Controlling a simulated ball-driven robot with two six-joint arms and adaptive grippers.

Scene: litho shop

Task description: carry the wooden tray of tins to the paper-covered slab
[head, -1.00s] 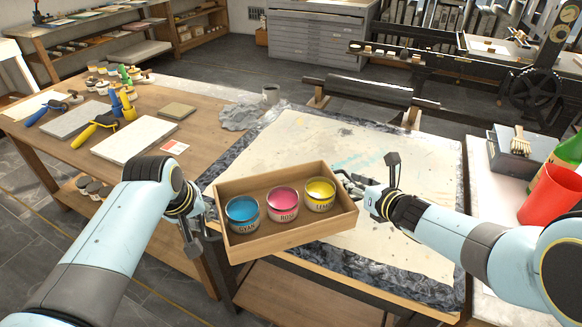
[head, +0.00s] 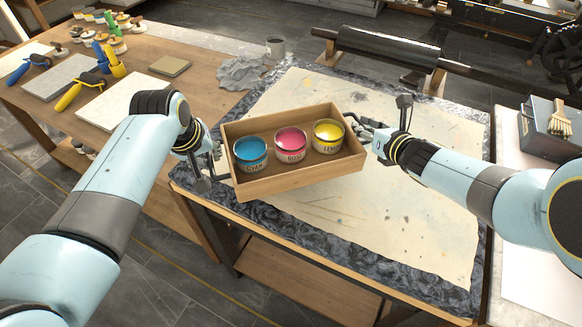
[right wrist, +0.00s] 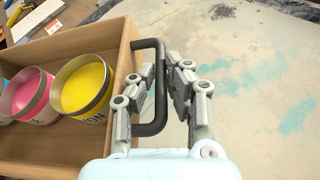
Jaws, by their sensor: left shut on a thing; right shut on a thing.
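The wooden tray (head: 300,180) holds a blue tin (head: 250,153), a pink tin (head: 291,144) and a yellow tin (head: 327,135), all upright. It appears over the left part of the paper-covered slab (head: 410,215); whether it touches the paper I cannot tell. My left gripper (head: 213,160) is at the tray's left end, shut on it there, with its grip mostly hidden. My right gripper (head: 362,132) is at the right end. In the right wrist view its fingers (right wrist: 163,95) are shut on the tray's dark handle (right wrist: 158,68).
A wooden table at left holds yellow-handled (head: 75,93) and blue-handled rollers, pale slabs and jars. A dark roller (head: 385,48) lies beyond the slab. A brush (head: 559,120) rests on a grey box at right.

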